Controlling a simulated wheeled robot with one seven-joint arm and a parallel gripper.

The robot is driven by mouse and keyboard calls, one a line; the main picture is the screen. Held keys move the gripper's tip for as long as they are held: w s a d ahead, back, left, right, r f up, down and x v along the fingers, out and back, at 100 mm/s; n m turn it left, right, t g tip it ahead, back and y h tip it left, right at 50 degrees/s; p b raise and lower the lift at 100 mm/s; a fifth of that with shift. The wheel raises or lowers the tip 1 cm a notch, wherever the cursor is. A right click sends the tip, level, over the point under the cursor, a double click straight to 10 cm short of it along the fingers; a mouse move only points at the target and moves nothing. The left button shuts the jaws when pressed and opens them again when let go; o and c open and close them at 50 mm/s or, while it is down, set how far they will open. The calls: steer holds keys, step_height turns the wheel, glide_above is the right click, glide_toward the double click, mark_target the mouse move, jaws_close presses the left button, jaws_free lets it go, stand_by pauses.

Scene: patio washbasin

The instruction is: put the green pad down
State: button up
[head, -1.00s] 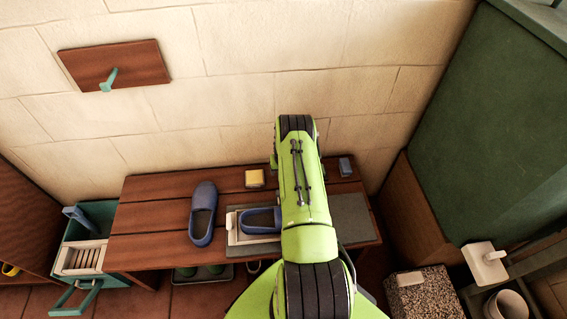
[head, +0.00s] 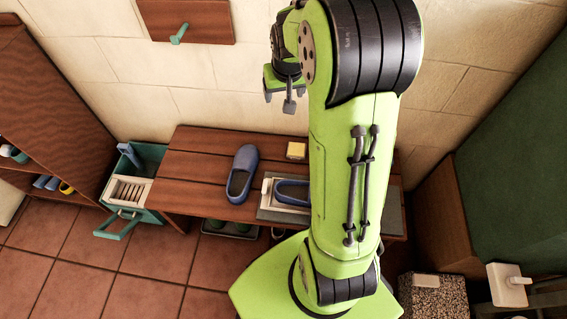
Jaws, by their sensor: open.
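I cannot make out a green pad in the head view. My gripper (head: 279,98) is in the upper middle, in front of the pale wall and above the bench. Its two fingers are apart and I see nothing between them. The wooden slatted bench (head: 190,168) stands below, apart from the gripper. A yellow block (head: 297,150) lies near the bench's back edge. My arm covers the right part of the bench, so anything there is hidden.
A blue shoe (head: 242,175) lies on the bench. Another blue shoe (head: 292,192) sits in a white tray (head: 267,190) on a grey mat (head: 270,213). A teal crate (head: 152,155) stands left of the bench. A wooden wall panel (head: 205,22) with a teal hook is near my gripper.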

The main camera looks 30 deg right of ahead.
steer(key=s+a+r+n+t, duration=0.1)
steer(key=s+a+r+n, duration=0.1)
steer(key=s+a+r, duration=0.8)
steer(key=s+a+n+y, duration=0.1)
steer(key=s+a, duration=0.4)
steer(key=s, duration=0.8)
steer(key=shift+f+n+t+y, duration=0.3)
steer(key=shift+f+n, duration=0.15)
steer(key=shift+n, duration=0.05)
